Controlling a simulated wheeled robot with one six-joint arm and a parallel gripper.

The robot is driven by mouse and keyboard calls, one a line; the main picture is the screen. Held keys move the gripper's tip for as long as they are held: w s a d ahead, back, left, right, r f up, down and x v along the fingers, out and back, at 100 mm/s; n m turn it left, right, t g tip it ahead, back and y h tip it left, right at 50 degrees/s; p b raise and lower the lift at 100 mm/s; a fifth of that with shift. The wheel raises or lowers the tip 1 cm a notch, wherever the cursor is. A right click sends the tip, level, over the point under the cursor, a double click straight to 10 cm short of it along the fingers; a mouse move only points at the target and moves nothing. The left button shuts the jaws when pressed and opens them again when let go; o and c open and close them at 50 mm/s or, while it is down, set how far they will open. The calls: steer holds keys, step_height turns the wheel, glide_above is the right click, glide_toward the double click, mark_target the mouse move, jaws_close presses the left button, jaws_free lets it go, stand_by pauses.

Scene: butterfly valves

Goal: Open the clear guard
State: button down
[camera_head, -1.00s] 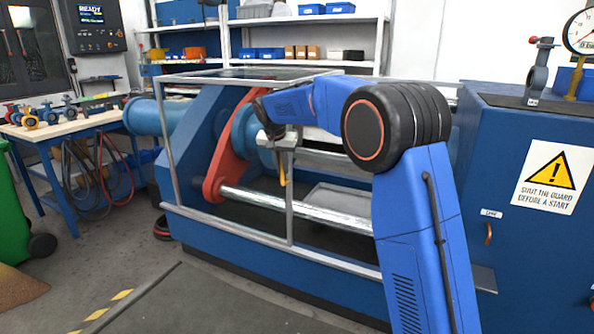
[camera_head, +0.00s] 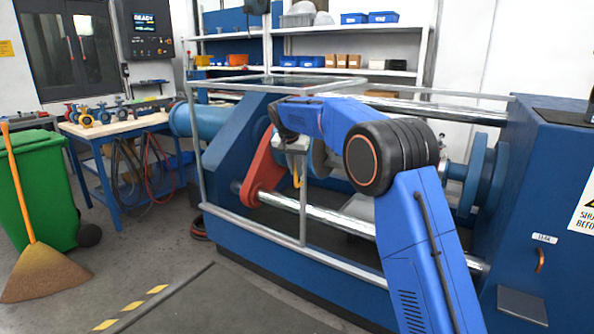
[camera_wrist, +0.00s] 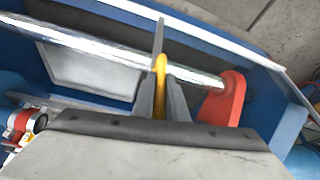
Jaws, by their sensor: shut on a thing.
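The clear guard (camera_head: 303,205) is a thin grey frame with see-through panels around the left part of the blue machine. Its top panel (camera_head: 275,83) looks dark. My gripper (camera_head: 297,165) is at the guard's front, by an upright bar, and the arm hides part of the guard's right side. In the wrist view, my gripper (camera_wrist: 161,98) is shut on the yellow handle (camera_wrist: 160,72), which sits between the two grey fingers. The handle's lower end (camera_head: 297,181) also shows below my gripper in the head view.
Inside the machine are a red plate (camera_head: 264,172), shiny bars (camera_head: 335,219) and a blue flange (camera_head: 482,178). A blue cabinet (camera_head: 540,200) stands at the right. A green bin (camera_head: 38,185) and a broom (camera_head: 35,270) stand at the left. The front floor is clear.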

steer(key=c, duration=1.8)
jaws_free()
steer(key=shift+o, duration=0.2)
steer(key=shift+r, duration=0.1)
steer(key=v, duration=1.7)
steer(key=shift+d+r, duration=0.1)
steer(key=shift+r, duration=0.05)
